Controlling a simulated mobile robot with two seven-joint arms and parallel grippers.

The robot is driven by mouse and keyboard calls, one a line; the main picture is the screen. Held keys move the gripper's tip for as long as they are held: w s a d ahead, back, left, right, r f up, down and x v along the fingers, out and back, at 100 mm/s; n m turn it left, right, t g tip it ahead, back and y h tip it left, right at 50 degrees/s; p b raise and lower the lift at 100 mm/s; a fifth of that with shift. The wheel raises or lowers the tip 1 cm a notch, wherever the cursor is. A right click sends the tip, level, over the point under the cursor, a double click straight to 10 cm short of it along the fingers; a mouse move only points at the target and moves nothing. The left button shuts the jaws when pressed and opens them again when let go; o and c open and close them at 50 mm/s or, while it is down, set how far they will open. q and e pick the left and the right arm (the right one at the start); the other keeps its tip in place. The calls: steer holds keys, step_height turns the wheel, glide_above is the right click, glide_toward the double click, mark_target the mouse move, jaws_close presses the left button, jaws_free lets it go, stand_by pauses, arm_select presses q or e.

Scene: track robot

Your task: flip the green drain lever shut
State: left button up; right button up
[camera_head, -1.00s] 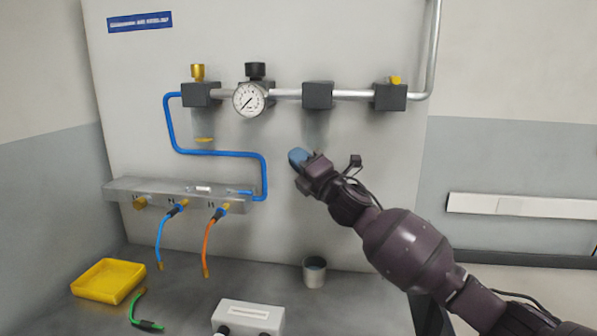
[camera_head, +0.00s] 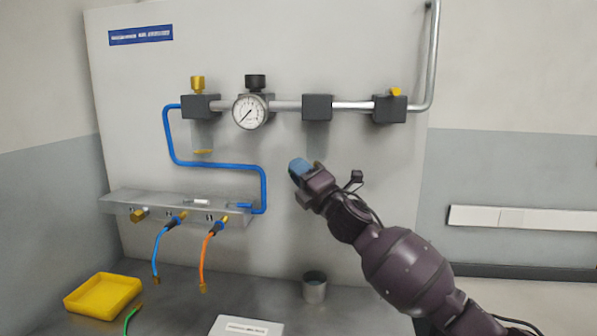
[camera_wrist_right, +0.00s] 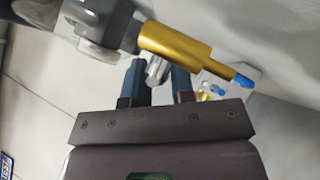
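No green drain lever can be made out on the panel in the head view. My right gripper (camera_head: 300,167) is in front of the panel, below the dark block (camera_head: 317,107) on the silver pipe. In the right wrist view its two blue fingers (camera_wrist_right: 160,80) stand apart with a gap between them. A silver piece (camera_wrist_right: 157,69) shows in that gap; I cannot tell whether the fingers touch it. A gold cylinder (camera_wrist_right: 175,42) with a blue tip lies just beyond the fingers. My left gripper is not in view.
A gauge (camera_head: 250,111), blue tubing (camera_head: 215,165) and a grey shelf (camera_head: 120,201) with hoses are left of my gripper. A metal cup (camera_head: 314,287), a yellow tray (camera_head: 102,297) and a green hose (camera_head: 132,318) are on the bench below. The wall at right is open.

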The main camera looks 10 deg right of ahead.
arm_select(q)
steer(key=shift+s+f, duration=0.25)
arm_select(e)
steer(key=v, duration=1)
steer(key=shift+s, duration=0.25)
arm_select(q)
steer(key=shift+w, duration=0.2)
arm_select(e)
steer(key=shift+d, duration=0.1)
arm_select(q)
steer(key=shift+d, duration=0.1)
